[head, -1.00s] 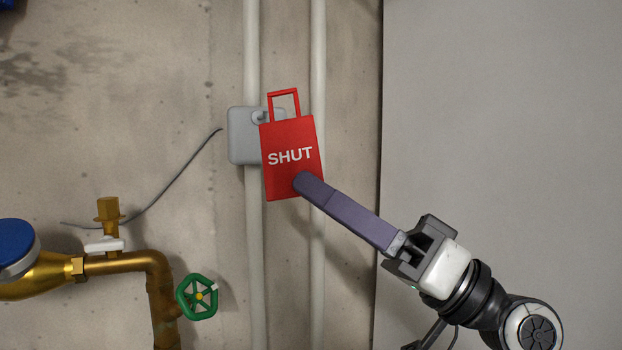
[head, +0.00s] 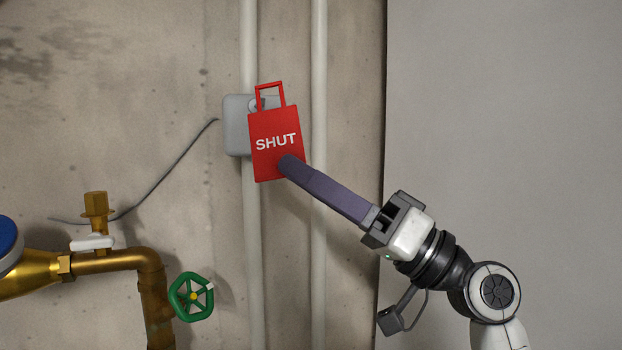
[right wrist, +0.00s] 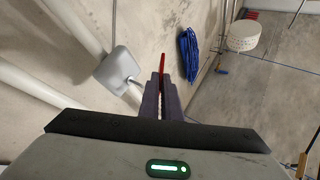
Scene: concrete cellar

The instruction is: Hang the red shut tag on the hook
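The red tag (head: 276,145) with white SHUT lettering and an open loop handle on top is in the head view, tilted slightly. My right gripper (head: 287,165) is shut on its lower part. In the right wrist view, the tag (right wrist: 162,62) shows edge-on between the fingertips (right wrist: 161,80). The grey wall box (head: 235,125) is behind the tag, partly covered; it also shows in the right wrist view (right wrist: 118,68). Its small hook (head: 252,104) is partly hidden by the handle's left side. In the right wrist view, the hook (right wrist: 134,82) is left of the tag, apart from it. My left gripper is out of view.
Two pale vertical pipes (head: 319,230) run along the concrete wall. A brass pipe (head: 115,260) with a green handwheel (head: 191,296) is at lower left. A thin grey cable (head: 165,172) runs to the box. A blue bundle (right wrist: 188,52) hangs beyond the tag.

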